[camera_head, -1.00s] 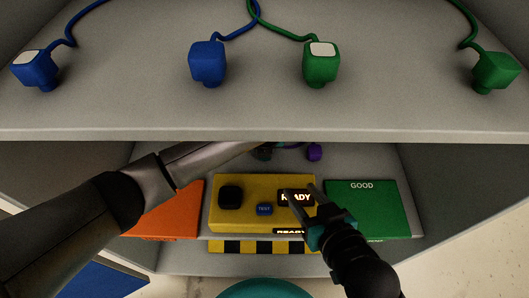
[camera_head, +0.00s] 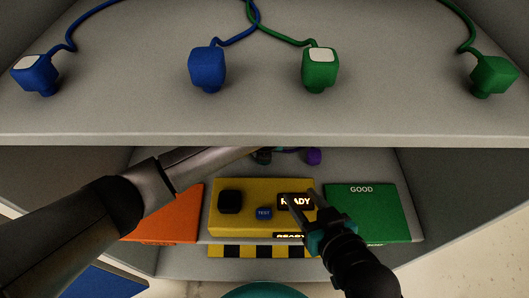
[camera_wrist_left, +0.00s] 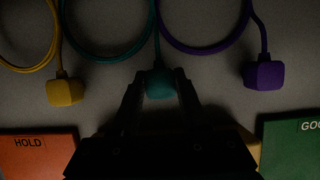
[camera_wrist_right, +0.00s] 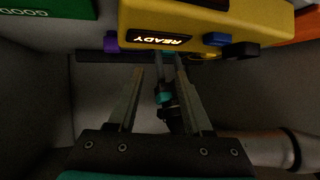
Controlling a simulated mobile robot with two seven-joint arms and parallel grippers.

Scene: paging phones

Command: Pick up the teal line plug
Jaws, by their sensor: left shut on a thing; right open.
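The teal line plug (camera_wrist_left: 160,84) hangs on a teal cord in the left wrist view, between a yellow plug (camera_wrist_left: 65,91) and a purple plug (camera_wrist_left: 264,75). My left gripper (camera_wrist_left: 158,80) is shut on the teal plug, one finger on each side. In the head view my left arm reaches under the upper shelf, and its gripper is mostly hidden. My right gripper (camera_head: 301,197) is open and empty above the yellow console, near its READY display; its spread fingers also show in the right wrist view (camera_wrist_right: 160,68).
The yellow console (camera_head: 240,222) lies between an orange HOLD panel (camera_head: 180,220) and a green GOOD panel (camera_head: 365,215). The upper shelf (camera_head: 265,115) overhangs the back and carries blue and green plugs. Side walls close in the bay.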

